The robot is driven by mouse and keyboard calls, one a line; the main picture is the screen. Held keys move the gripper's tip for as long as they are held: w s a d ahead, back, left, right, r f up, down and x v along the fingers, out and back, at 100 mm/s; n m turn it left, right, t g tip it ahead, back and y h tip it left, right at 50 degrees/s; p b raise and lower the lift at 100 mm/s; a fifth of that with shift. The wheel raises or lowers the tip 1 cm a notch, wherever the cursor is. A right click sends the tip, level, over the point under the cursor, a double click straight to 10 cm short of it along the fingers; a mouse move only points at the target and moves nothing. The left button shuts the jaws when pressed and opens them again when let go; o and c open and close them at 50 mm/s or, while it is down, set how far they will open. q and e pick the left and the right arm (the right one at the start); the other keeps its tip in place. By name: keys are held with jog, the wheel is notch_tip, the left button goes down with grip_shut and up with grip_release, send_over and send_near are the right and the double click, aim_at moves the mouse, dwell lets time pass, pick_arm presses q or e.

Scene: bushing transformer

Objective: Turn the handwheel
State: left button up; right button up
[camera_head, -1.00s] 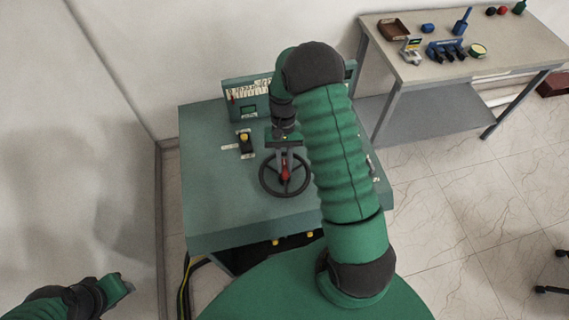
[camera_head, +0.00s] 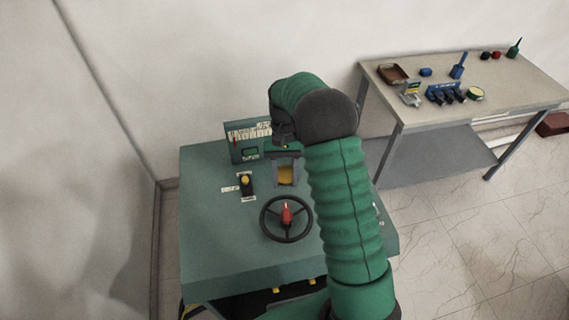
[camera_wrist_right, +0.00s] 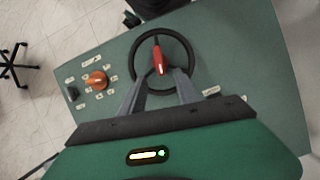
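The dark handwheel (camera_head: 286,241) with a red handle-like piece (camera_head: 286,214) at its middle sits on the green console's sloping top. My right gripper (camera_head: 285,178) is behind the wheel in the head view, apart from it, with its two grey fingers spread and nothing between them. In the right wrist view the open fingers (camera_wrist_right: 161,96) point toward the near part of the handwheel (camera_wrist_right: 163,31). The red piece (camera_wrist_right: 158,58) shows beyond the gap between them. My left gripper is not in view.
The green console (camera_head: 212,245) carries a yellow-topped switch (camera_head: 245,182) and a label panel (camera_head: 250,140) at its back. An orange knob (camera_wrist_right: 97,80) shows beside the wheel in the wrist view. A workbench (camera_head: 415,125) with tools stands at right, with clear floor before it.

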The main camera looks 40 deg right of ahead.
jog(key=v, duration=0.7)
jog(key=shift+b, duration=0.3)
jog(key=shift+f, duration=0.2)
jog(key=s+a+f+n+t+h+b, duration=0.1)
jog(key=s+a+f+n+t+b, duration=0.2)
jog(key=a, duration=0.6)
jog(key=s+a+f+n+t+h+b, duration=0.1)
jog(key=s+a+f+n+t+b, duration=0.2)
jog(key=s+a+f, duration=0.4)
notch_tip(320, 180, down, 3)
jog(key=shift+s+a+f+n+h, duration=0.15)
jog(key=shift+s+a+n+h, duration=0.2)
jog(key=shift+a+n, duration=0.6)
jog(key=shift+a, duration=0.15)
